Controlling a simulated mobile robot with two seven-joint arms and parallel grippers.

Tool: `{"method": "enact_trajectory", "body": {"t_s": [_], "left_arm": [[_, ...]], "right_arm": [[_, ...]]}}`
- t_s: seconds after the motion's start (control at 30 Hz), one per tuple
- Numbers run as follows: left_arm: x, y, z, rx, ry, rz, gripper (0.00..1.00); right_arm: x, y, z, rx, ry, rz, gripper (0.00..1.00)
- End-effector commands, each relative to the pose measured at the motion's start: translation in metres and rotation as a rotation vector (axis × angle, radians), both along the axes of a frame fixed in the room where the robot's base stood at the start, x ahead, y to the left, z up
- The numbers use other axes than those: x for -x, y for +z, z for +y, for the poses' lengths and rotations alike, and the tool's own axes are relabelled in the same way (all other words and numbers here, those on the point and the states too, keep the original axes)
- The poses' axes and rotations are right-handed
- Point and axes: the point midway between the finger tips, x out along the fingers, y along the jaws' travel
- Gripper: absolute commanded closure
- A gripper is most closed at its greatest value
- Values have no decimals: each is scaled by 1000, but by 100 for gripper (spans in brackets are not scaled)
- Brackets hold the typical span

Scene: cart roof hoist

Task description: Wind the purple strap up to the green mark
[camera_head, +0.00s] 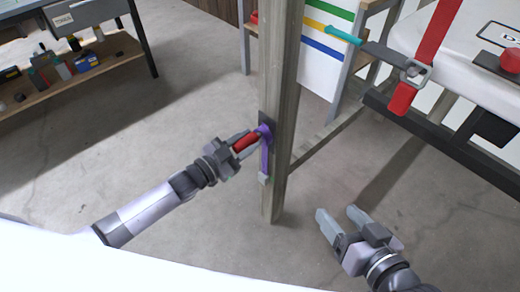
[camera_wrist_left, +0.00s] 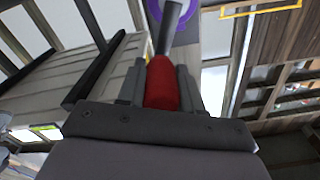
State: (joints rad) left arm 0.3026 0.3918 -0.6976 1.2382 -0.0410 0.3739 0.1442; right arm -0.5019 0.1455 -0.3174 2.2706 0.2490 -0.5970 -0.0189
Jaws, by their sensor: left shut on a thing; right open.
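The purple strap (camera_head: 265,155) runs down the face of a wooden post (camera_head: 285,95) from a small winch at its upper end. A light grey block (camera_head: 264,178) sits at the strap's lower end. My left gripper (camera_head: 242,142) is shut on the winch's red handle (camera_head: 246,143), beside the post. The red handle (camera_wrist_left: 162,84) shows between the fingers in the left wrist view, with a purple ring (camera_wrist_left: 180,12) beyond it. My right gripper (camera_head: 338,218) is open and empty, low to the right of the post. I cannot make out a green mark on the strap.
A white-topped cart (camera_head: 455,58) with a red strap (camera_head: 436,45) and metal buckle stands at right. A workbench with a lower shelf (camera_head: 75,78) of tools stands at upper left. A board with coloured stripes (camera_head: 325,50) is behind the post. The floor between is clear.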

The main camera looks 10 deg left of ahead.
Motion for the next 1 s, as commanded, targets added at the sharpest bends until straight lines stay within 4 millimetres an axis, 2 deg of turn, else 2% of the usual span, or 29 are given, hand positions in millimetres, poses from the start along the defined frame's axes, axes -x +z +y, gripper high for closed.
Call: {"method": "enact_trajectory", "body": {"t_s": [0.03, 0.37, 0.63, 0.87, 0.9, 0.97, 1.0], "left_arm": [[0, -12, 14, -25, 18, 30, 89], [-1, -15, 16, -27, 15, 33, 89], [-20, -17, 41, -29, 14, 32, 90], [-22, -15, 44, -28, 11, 34, 89], [-22, -15, 44, -28, 10, 35, 58], [-22, -15, 43, -28, 10, 33, 39], [-22, -14, 43, -26, 9, 31, 26]], "right_arm": [[0, 1, 0, 0, 0, 0, 35], [0, -1, 0, 0, 0, 0, 35], [0, -15, 0, 0, 0, 0, 35], [0, -14, 0, 0, 0, 0, 35], [0, -14, 0, 0, 0, 0, 35], [0, -14, 0, 0, 0, 0, 35], [0, -14, 0, 0, 0, 0, 35]]}}
